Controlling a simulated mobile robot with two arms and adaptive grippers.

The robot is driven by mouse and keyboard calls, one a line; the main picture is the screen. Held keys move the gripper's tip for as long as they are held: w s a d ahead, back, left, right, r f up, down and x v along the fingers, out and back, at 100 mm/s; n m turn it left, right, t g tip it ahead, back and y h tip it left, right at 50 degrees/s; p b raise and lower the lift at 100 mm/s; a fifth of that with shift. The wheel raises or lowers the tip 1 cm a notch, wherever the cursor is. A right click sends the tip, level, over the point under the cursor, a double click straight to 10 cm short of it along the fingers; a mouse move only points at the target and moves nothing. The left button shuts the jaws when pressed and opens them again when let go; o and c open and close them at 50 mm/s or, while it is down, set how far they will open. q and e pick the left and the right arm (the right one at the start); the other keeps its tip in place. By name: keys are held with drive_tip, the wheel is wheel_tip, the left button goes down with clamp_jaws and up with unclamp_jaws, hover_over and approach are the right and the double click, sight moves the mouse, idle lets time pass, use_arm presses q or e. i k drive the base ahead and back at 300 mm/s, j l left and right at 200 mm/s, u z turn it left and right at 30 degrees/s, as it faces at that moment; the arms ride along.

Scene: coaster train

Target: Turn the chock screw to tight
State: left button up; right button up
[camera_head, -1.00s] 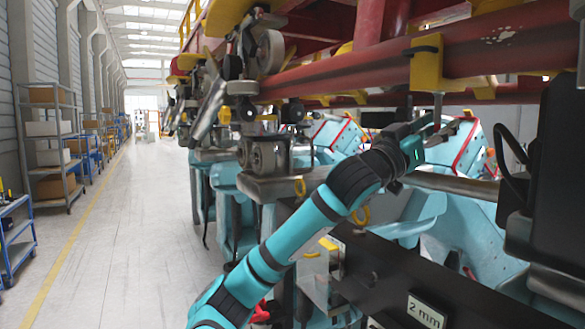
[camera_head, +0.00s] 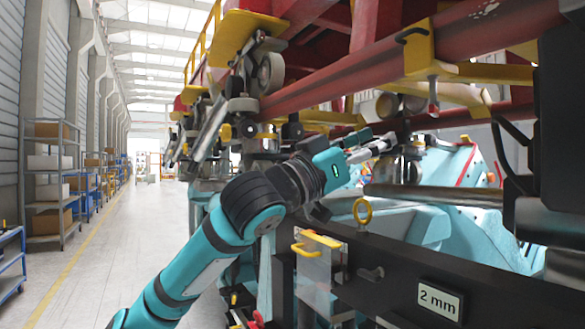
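A yellow chock clamp (camera_head: 418,52) sits around the red rail at upper right. A short screw (camera_head: 433,95) hangs from its underside; its turning position is too small to read. My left gripper (camera_head: 372,147) is in the middle of the view, below the rail and to the left of the screw, pointing right. It appears apart from the screw. Its fingers overlap grey parts behind, so their opening is unclear. My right gripper is not in view.
A black panel with a "2 mm" sign (camera_head: 439,299) crosses the lower right. A large black shape (camera_head: 560,130) blocks the right edge. Free aisle floor (camera_head: 120,260) lies left.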

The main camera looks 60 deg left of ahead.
sight(433, 110)
drive_tip(key=k, duration=0.5)
drive_tip(key=i+l+u, duration=0.55)
drive_tip(key=l+u, duration=0.2)
drive_tip(key=i+l+u, duration=0.35)
drive_tip(key=k+l, duration=0.05)
drive_tip(key=k, duration=0.05)
